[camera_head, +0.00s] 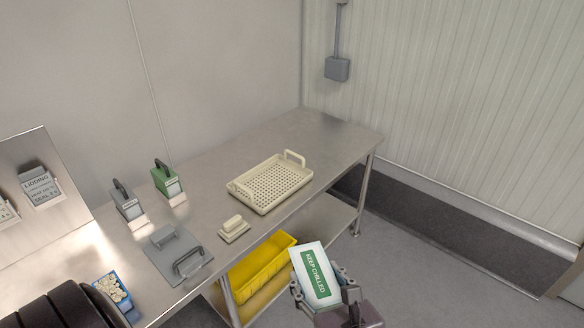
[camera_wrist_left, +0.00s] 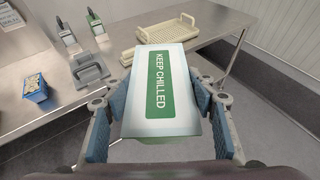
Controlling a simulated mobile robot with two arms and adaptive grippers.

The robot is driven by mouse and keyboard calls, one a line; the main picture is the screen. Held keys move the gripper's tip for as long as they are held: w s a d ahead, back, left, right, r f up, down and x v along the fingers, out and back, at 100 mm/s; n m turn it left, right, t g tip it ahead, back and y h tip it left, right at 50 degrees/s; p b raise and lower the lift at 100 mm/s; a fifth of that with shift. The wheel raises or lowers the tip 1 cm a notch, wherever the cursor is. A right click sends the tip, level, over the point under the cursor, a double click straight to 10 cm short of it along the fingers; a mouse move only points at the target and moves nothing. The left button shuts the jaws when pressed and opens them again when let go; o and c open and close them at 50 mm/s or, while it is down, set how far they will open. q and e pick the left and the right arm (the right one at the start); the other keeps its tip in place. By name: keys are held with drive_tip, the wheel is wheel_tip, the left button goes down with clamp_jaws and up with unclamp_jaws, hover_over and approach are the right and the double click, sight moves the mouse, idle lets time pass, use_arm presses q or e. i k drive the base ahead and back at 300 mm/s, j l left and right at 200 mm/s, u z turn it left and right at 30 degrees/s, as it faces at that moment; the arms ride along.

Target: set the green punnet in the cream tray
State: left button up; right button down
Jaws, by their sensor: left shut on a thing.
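The punnet with the green KEEP CHILLED label (camera_head: 316,275) has a white top. It is tilted in the head view and fills the middle of the left wrist view (camera_wrist_left: 165,90). My left gripper (camera_head: 325,290) is shut on it, with blue pads on both sides in the left wrist view (camera_wrist_left: 162,97). The gripper holds it in front of the table, apart from the tray. The cream tray (camera_head: 270,200) is perforated, empty, and has a raised handle at each end. It stands on the steel table, partly hidden behind the punnet in the left wrist view. My right gripper is not in view.
The steel table (camera_head: 335,137) is clear beyond the tray. A small cream block (camera_head: 234,229), a grey plate with handles (camera_head: 178,255), and green (camera_head: 167,180) and grey (camera_head: 127,203) handled tools stand left. A blue punnet (camera_head: 113,290) sits near the black roller. A yellow bin (camera_head: 262,268) is below.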

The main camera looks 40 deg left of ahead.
sight(260, 192)
drive_tip(key=i+u, duration=0.15)
drive_tip(key=i, duration=0.4)
drive_tip(key=i+l+u, duration=0.15)
drive_tip(key=i, duration=0.45)
drive_tip(key=i+l+u, duration=0.15)
drive_tip(key=i, duration=0.4)
drive_tip(key=i+l+u, duration=0.2)
drive_tip(key=i+u, duration=0.25)
drive_tip(key=i+l+u, duration=0.2)
drive_tip(key=u, duration=0.25)
drive_tip(key=i+l+u, duration=0.25)
drive_tip(key=l+u, duration=0.25)
drive_tip(key=i+l+u, duration=0.15)
drive_tip(key=l+u, duration=0.3)
drive_tip(key=i+l+u, duration=0.1)
drive_tip(key=l+u, duration=0.3)
drive_tip(key=l, duration=0.2)
drive_tip(key=l+u, duration=0.4)
drive_tip(key=l, duration=0.25)
drive_tip(key=k+l+u, duration=0.1)
drive_tip(key=l+u, duration=0.35)
drive_tip(key=l, duration=0.15)
